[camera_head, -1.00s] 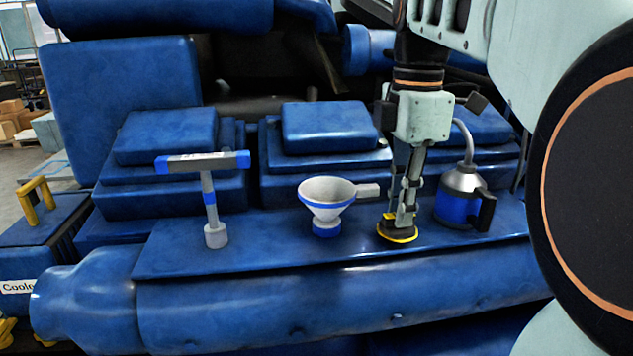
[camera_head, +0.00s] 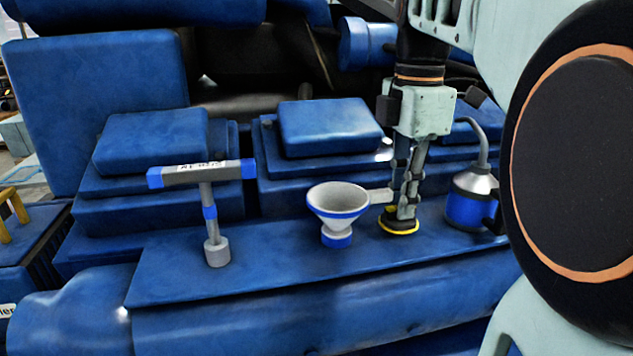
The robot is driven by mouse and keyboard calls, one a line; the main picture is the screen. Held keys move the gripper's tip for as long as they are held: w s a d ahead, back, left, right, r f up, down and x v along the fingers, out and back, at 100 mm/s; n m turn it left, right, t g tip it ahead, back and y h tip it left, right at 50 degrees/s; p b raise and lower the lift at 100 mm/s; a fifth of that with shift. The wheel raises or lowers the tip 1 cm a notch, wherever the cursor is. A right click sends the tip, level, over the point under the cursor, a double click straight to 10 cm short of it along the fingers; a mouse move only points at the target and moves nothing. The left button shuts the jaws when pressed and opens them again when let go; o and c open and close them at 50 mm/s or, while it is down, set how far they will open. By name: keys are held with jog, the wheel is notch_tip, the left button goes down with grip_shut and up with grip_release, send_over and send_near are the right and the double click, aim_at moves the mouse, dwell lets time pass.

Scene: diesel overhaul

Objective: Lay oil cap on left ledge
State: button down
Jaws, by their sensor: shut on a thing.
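The oil cap (camera_head: 398,226) is a dark round cap with a yellow lower rim. It is at the fingertips of my gripper (camera_head: 404,210), which points down and is shut on it. The cap is at or just above the blue ledge (camera_head: 270,262); I cannot tell whether it touches. It sits between the funnel and the oil can. The ledge runs along the front of the blue engine, and its left part holds a T-handled tool. The fingers hide part of the cap's top.
On the ledge stand a grey T-handled tool (camera_head: 208,212) with blue bands, a white and blue funnel (camera_head: 337,208) close left of my gripper, and a blue and silver oil can (camera_head: 470,203) to the right. Bare ledge lies between tool and funnel. Blue stepped blocks (camera_head: 330,128) rise behind.

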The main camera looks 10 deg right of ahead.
jog(key=shift+w+d+f, duration=0.1)
jog(key=shift+w+d, duration=0.05)
jog(key=shift+f, duration=0.2)
jog(key=c, duration=2)
grip_release()
jog(key=shift+o, duration=0.2)
jog(key=shift+r, duration=4)
